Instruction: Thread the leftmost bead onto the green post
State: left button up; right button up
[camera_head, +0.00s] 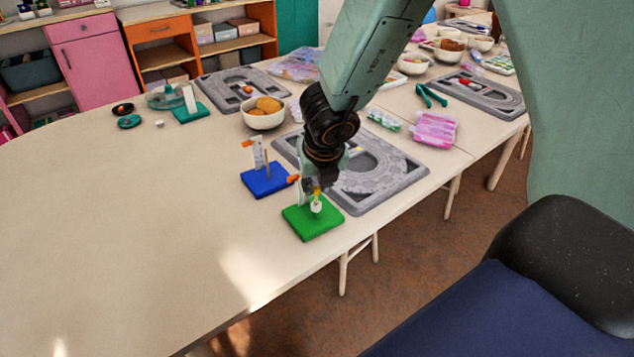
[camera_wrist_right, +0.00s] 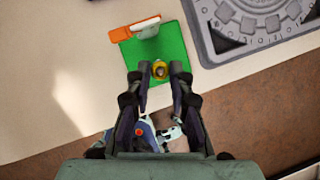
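The green board (camera_head: 313,220) lies near the table's front edge, and it also shows in the wrist view (camera_wrist_right: 172,42). My right gripper (camera_head: 315,188) points down over it. A small white piece (camera_head: 316,207) shows below the bead in the head view. The green post is mostly hidden by the gripper and bead; I cannot tell how far the bead is around it. My left gripper is not in view.
A white upright with an orange tag (camera_wrist_right: 121,33) stands on the green board. A blue board (camera_head: 266,180) with a post is close behind left. A grey bead tray (camera_head: 400,185) lies behind right; a bowl (camera_head: 264,120) stands farther back. The table's left part is clear.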

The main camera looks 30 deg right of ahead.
jog(key=o, duration=0.5)
jog(key=v, duration=1.2)
dwell(0.4)
